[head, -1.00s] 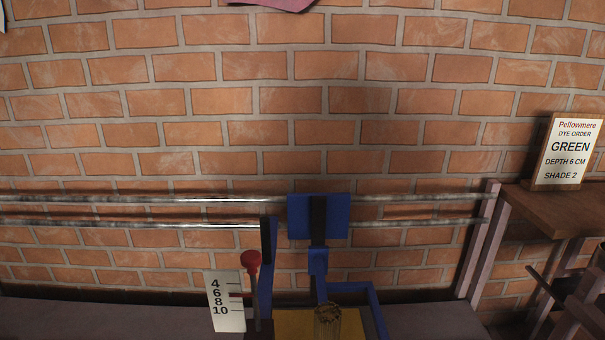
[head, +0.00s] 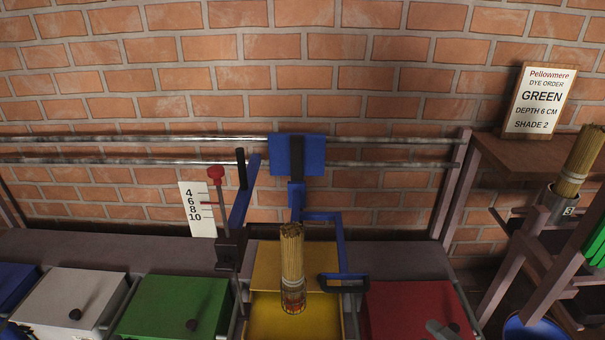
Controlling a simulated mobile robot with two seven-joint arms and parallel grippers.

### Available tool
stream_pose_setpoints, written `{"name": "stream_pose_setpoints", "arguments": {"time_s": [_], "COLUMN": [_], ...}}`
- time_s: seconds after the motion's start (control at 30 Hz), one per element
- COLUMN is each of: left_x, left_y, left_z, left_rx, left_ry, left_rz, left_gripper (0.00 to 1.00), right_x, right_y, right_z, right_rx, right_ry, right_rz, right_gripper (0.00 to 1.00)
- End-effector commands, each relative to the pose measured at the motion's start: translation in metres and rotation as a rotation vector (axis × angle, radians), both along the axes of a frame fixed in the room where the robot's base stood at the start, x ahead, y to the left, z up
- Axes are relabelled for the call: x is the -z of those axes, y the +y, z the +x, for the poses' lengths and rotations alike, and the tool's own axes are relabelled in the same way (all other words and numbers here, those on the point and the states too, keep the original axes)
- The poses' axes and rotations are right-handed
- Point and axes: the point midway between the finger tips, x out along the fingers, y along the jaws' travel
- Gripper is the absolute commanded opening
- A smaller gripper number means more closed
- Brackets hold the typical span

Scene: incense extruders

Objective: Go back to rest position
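A blue carriage (head: 298,155) rides on two metal rails along the brick wall. A blue arm with a dark-edged loop (head: 342,283) reaches down beside the bundle. A lever with a red knob (head: 215,172) stands left of the carriage, by a white depth scale (head: 197,210) marked 4, 6, 8, 10.
Lidded boxes line the bench: white (head: 75,297), green (head: 175,305) and red (head: 410,305). An order card (head: 540,100) reading GREEN, DEPTH 6 CM, SHADE 2 stands on the wooden shelf (head: 505,160). Another stick bundle (head: 578,165) stands in a cup marked 3. A blue bucket (head: 535,328) is below.

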Motion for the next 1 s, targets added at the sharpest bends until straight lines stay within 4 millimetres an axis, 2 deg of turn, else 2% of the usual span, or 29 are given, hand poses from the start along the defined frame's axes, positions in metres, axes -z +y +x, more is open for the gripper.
{"name": "stream_pose_setpoints", "arguments": {"time_s": [0.17, 0.37, 0.57, 0.7, 1.0], "left_x": [-0.001, -0.003, -0.002, -0.002, -0.002], "left_y": [0.003, 0.004, 0.005, 0.005, 0.005], "left_z": [0.003, 0.005, 0.005, 0.005, 0.005], "left_rx": [-0.006, -0.003, 0.001, 0.004, 0.004], "left_ry": [-0.006, -0.012, -0.013, -0.014, -0.012], "left_rz": [0.005, 0.007, 0.014, 0.016, 0.015], "left_gripper": [0.60, 0.60, 0.60, 0.60, 0.60], "right_x": [-0.011, -0.012, -0.005, 0.000, -0.002], "right_y": [-0.007, -0.018, -0.019, -0.011, 0.013], "right_z": [0.007, -0.005, -0.038, -0.073, -0.138], "right_rx": [0.271, 0.558, 0.805, 0.950, 1.121], "right_ry": [0.114, 0.306, 0.552, 0.749, 1.082], "right_rz": [0.146, 0.320, 0.477, 0.570, 0.661], "right_gripper": [0.41, 0.41, 0.41, 0.41, 0.41]}}
